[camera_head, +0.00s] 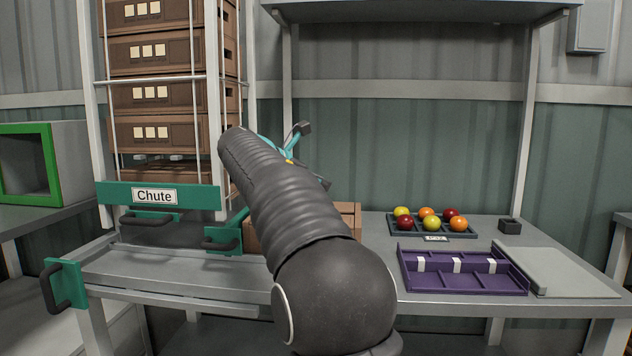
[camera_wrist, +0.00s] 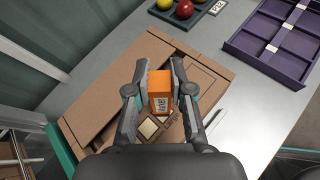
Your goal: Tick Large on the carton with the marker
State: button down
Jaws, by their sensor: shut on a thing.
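The brown carton (camera_wrist: 112,88) lies below my gripper on the bench, its panel lines and pale tick squares (camera_wrist: 148,127) partly hidden by my fingers. My gripper (camera_wrist: 157,82) is shut on an orange block-shaped marker (camera_wrist: 160,92) with a printed label, held above the carton. Whether its tip touches the carton cannot be seen. In the head view the carton (camera_head: 352,212) shows only in part behind my arm. The held marker cannot be made out there.
A stack of brown crates (camera_head: 150,95) stands in the chute (camera_head: 110,196) at left. At right are a tray of round fruit (camera_head: 465,233), a small black holder (camera_head: 510,226), a purple divided tray (camera_head: 465,284) and a grey board (camera_head: 560,275). A green-framed box (camera_head: 52,165) is far left.

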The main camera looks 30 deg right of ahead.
jog(key=shift+d, duration=0.2)
jog(key=shift+a, duration=0.25)
dwell(0.3)
jog(key=shift+r+p, duration=0.45)
jog(key=shift+r, duration=2.55)
jog(key=shift+f, duration=0.1)
